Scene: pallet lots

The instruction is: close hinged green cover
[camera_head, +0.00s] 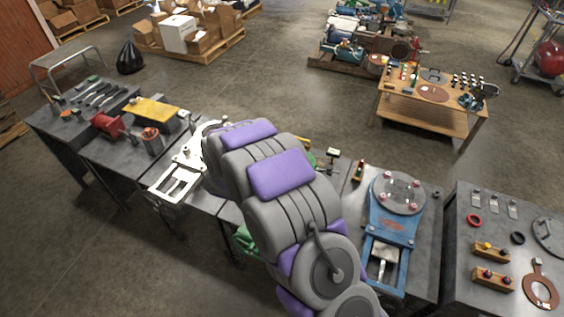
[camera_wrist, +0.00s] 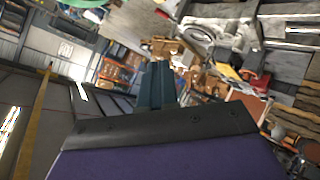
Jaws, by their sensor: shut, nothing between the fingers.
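A green part (camera_head: 245,240) shows at the left edge of my arm in the head view, low beside the row of workbenches. My arm hides most of it, so I cannot tell whether it is the hinged cover or how far it stands open. A green piece (camera_wrist: 86,3) also shows at the top left edge of the wrist view, cut off by the frame. My gripper (camera_wrist: 158,68) shows in the wrist view with its two dark fingers together and nothing between them. It touches nothing that I can see. In the head view my arm hides the gripper.
A blue fixture with a round grey plate (camera_head: 398,193) stands on the bench right of my arm. A white metal frame (camera_head: 180,182) lies on the bench to the left. A wooden table (camera_head: 430,112) stands behind. Open concrete floor (camera_head: 290,95) lies beyond the benches.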

